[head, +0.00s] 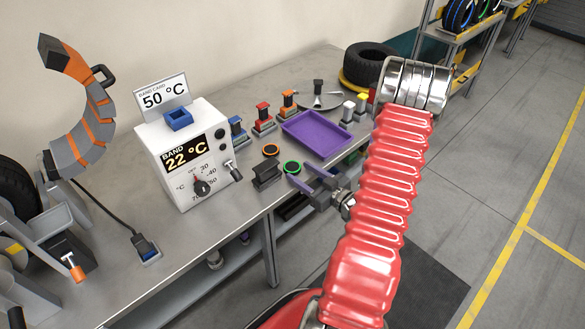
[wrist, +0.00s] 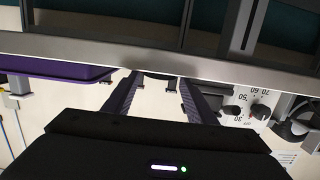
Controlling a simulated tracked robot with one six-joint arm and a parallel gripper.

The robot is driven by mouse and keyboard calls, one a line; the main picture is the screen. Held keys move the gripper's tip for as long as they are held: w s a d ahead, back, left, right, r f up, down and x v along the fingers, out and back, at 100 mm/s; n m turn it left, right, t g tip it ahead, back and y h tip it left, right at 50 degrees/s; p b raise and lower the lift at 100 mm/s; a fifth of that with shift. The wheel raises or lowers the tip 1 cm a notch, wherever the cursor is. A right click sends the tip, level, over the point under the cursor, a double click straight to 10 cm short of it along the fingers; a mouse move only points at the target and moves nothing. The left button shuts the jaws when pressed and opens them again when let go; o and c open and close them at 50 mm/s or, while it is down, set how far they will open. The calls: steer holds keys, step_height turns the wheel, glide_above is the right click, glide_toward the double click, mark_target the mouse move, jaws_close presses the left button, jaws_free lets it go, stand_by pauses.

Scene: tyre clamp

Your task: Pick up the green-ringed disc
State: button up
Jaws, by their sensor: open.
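The green-ringed disc (head: 292,167) is small and dark with a bright green rim. It is near the front edge of the bench, right of a dark block, in the head view. My gripper (head: 304,172) is open and empty, with purple fingers reaching in over the front edge from the right. The fingertips are close to the disc; I cannot tell whether they touch it. In the wrist view my gripper (wrist: 160,78) shows its two fingers apart, with a dark shape between the tips. No green shows there, so I cannot tell whether that shape is the disc.
An orange-ringed disc (head: 271,150) lies just behind. The dark block (head: 266,176) stands at the left. A purple tray (head: 317,135) is behind to the right. The white control box (head: 183,160) stands left. The bench edge (wrist: 160,62) crosses the wrist view.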

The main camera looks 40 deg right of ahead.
mark_target(292, 168)
steer(key=shift+w+f, duration=0.2)
steer(key=shift+w, duration=0.95)
steer(key=shift+c, duration=0.4)
steer(key=c, duration=0.6)
